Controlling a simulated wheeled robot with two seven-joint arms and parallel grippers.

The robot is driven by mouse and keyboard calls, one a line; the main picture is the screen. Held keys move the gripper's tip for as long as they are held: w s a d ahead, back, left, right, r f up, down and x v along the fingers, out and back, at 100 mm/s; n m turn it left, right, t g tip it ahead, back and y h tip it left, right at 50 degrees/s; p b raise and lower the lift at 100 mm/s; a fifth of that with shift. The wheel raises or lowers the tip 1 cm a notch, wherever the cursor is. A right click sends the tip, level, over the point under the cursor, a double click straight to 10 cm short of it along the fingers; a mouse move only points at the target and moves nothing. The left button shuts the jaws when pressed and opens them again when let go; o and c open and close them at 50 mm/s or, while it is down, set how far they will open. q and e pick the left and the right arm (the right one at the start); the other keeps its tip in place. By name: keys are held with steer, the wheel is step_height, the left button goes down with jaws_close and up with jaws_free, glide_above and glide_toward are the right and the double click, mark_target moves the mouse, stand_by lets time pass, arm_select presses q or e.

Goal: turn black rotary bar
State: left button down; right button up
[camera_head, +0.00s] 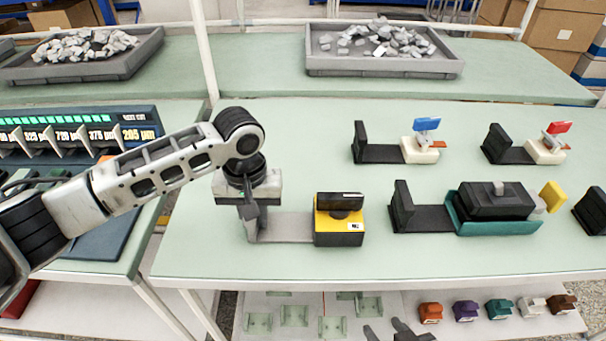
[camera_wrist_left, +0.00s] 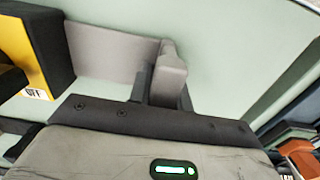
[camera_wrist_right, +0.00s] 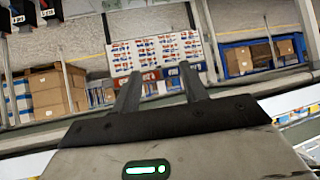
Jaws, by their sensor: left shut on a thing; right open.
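A yellow and black switch box (camera_head: 325,226) stands on the green bench in the head view, at the right end of a flat grey bracket (camera_head: 285,227). A black rotary bar (camera_head: 340,201) lies across its top. The box also shows at the upper left of the left wrist view (camera_wrist_left: 47,42). My left gripper (camera_head: 252,220) is shut on the bracket's upright grey end (camera_wrist_left: 172,62), left of the box and apart from the bar. My right gripper (camera_head: 388,331) shows at the bottom edge of the head view, open and empty, with bare fingers in its wrist view (camera_wrist_right: 160,88).
A teal holder (camera_head: 495,227) with a black block stands right of the box. Blue-topped (camera_head: 427,125) and red-topped (camera_head: 558,128) pieces stand behind it. A lit display panel (camera_head: 80,130) is at left. Grey trays (camera_head: 385,70) of parts stand at the back. Bench in front is clear.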

steer(key=o, duration=0.5)
steer(key=shift+s+d+r, duration=0.1)
steer(key=shift+r, duration=0.1)
steer(key=o, duration=0.6)
steer(key=r, duration=0.2)
steer(key=s+d+r+n+t, duration=0.1)
steer(key=r, duration=0.1)
steer(key=d+r+n, duration=0.1)
steer(key=r, duration=0.1)
steer(key=shift+s+d+t+y, duration=0.25)
steer(key=shift+s+t+y, duration=0.15)
steer(key=shift+c, duration=0.2)
steer(key=w+d+r+n+t+y, duration=0.1)
steer(key=w+d+r+n+t, duration=0.2)
steer(key=r, duration=0.4)
steer(key=w+d+r+t+y, duration=0.1)
steer(key=w+d+r, duration=0.1)
steer(key=w+r, duration=0.5)
steer(key=w+a+m+g+y, duration=0.2)
steer(key=w+a+m+g, duration=0.25)
steer(key=w, duration=1.15)
step_height(320, 180, up, 11)
steer(key=m+g+h, duration=0.3)
steer(key=g+h, duration=0.4)
steer(key=g, duration=0.4)
glide_above(341, 195)
step_height(341, 195, down, 12)
steer(key=shift+r, duration=0.1)
